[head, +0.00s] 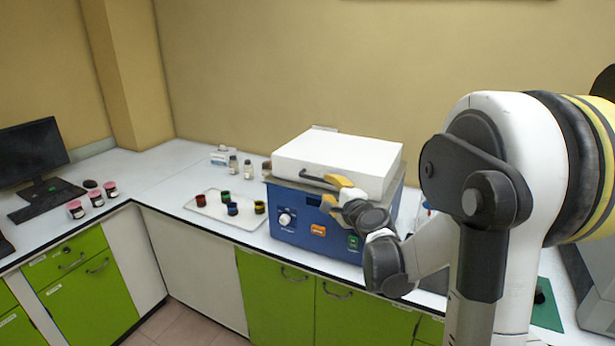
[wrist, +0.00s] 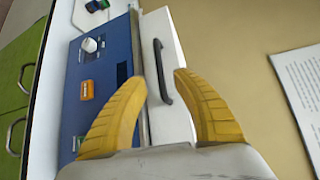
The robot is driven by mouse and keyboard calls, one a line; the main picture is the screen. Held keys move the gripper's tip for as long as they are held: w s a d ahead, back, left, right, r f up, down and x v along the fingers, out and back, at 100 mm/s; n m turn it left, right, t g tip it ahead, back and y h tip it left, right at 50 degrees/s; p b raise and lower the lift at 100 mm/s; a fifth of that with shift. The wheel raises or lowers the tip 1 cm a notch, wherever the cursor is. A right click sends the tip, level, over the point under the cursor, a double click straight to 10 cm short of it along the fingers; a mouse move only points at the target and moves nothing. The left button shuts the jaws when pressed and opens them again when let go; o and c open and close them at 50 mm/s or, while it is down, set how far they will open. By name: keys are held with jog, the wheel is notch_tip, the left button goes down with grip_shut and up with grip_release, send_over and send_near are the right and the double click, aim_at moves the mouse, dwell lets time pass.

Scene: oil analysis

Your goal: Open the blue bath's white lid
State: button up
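The blue bath (head: 295,208) stands on the white counter, with a knob, an orange switch and a green switch on its front. Its white lid (head: 345,155) lies shut on top, with a dark bar handle (head: 318,183) on the front edge. My gripper (head: 340,190) is at the right part of the lid's front, close to the handle. In the wrist view the two yellow fingers (wrist: 160,95) are spread apart, with the handle (wrist: 163,72) between and just beyond their tips. Whether a finger touches the handle, I cannot tell.
A white tray (head: 205,211) with several small coloured-lid jars is left of the bath. Small bottles (head: 240,168) stand behind it. Pink-lidded jars (head: 75,209) and a monitor (head: 32,153) are further left. The wall is behind the bath.

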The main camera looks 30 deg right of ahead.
aim_at(319, 180)
jog(key=w, duration=0.2)
jog(key=w+f, duration=0.1)
jog(key=w, duration=0.2)
jog(key=w+d+b, duration=0.1)
jog(key=w, duration=0.2)
jog(key=shift+w+f, duration=0.15)
jog(key=shift+w, duration=0.1)
jog(key=shift+c, duration=0.5)
grip_shut()
